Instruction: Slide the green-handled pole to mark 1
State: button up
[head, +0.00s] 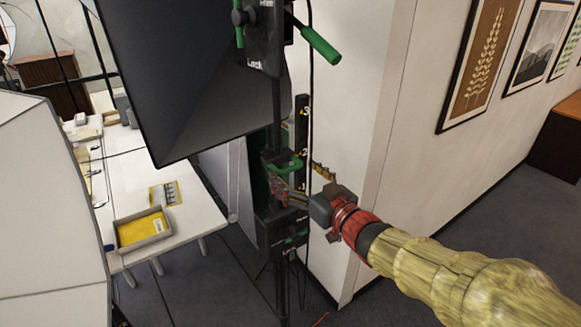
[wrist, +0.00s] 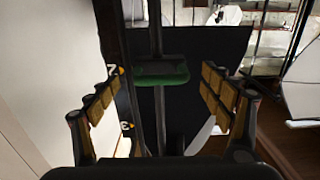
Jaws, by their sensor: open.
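The green handle (head: 285,163) is on a dark upright pole assembly, beside a black scale strip (head: 302,125) with orange-dotted marks. In the head view the handle is near mark 2, below mark 3; mark 1 is not clearly readable. My gripper (head: 303,181) reaches in from the right at about handle height. In the wrist view the gripper (wrist: 160,90) is open, with a finger on each side of the green handle (wrist: 162,72). Neither finger visibly touches it. Marks 2 and 3 show on the scale strip (wrist: 122,95), left of the pole.
A second green lever (head: 320,45) sticks out from a black clamp labelled Lock (head: 262,40), above. A large dark panel (head: 200,80) hangs left of the pole. A white wall (head: 355,110) stands close on the right. A white table (head: 190,210) holds a yellow tray (head: 143,230).

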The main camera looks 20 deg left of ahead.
jog(key=shift+x, duration=1.05)
jog(key=shift+c, duration=1.2)
jog(key=c, duration=1.5)
jog(key=shift+o, duration=0.2)
